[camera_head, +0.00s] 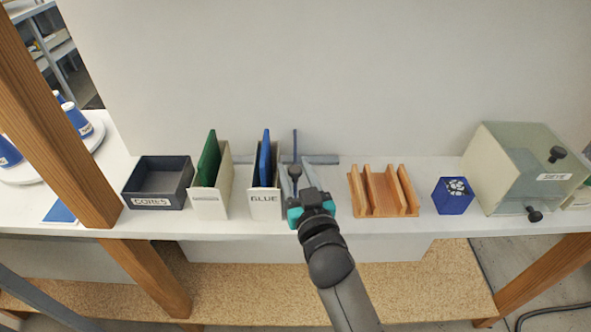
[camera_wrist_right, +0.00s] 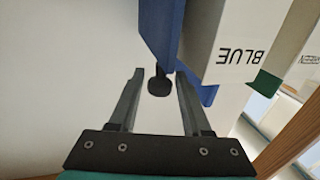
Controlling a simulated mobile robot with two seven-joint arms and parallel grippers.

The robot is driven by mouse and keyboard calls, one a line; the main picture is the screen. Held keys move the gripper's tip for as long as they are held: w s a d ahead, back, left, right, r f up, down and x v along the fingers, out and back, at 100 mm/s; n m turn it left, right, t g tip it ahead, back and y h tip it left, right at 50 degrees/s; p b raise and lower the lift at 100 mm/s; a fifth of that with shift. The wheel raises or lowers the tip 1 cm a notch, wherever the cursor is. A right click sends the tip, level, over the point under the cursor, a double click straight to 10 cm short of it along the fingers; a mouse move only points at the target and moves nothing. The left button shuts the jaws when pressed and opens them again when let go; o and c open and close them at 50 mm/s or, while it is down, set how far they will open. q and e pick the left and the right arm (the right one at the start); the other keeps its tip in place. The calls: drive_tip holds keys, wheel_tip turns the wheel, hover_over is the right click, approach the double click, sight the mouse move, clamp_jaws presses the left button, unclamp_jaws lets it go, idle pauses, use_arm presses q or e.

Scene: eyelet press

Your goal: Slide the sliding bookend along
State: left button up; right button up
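The sliding bookend (camera_head: 295,146) appears as a thin, dark blue upright just right of the white BLUE holder (camera_head: 265,206) in the head view. A grey rail (camera_head: 325,159) runs behind it along the wall. In the right wrist view, the bookend appears to be the blue panel (camera_wrist_right: 158,32), with a black knob (camera_wrist_right: 158,82) below it. My right gripper (camera_head: 294,172) is open in front of the bookend. In the wrist view its fingers (camera_wrist_right: 160,73) stand on either side of the knob, with visible gaps. My left gripper is not in view.
Left of the BLUE holder stand another white holder (camera_head: 210,205) with a green board and a dark CORES tray (camera_head: 158,202). Right of my arm are a wooden rack (camera_head: 384,209), a blue box (camera_head: 453,204) and a SIEVE box (camera_head: 525,170). Some shelf is clear between gripper and rack.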

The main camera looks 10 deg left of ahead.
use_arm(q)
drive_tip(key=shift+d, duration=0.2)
use_arm(e)
drive_tip(key=shift+o, duration=0.9)
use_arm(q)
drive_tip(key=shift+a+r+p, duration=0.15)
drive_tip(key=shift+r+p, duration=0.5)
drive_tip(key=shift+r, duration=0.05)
use_arm(e)
drive_tip(key=v, duration=1.5)
drive_tip(key=shift+s, duration=0.1)
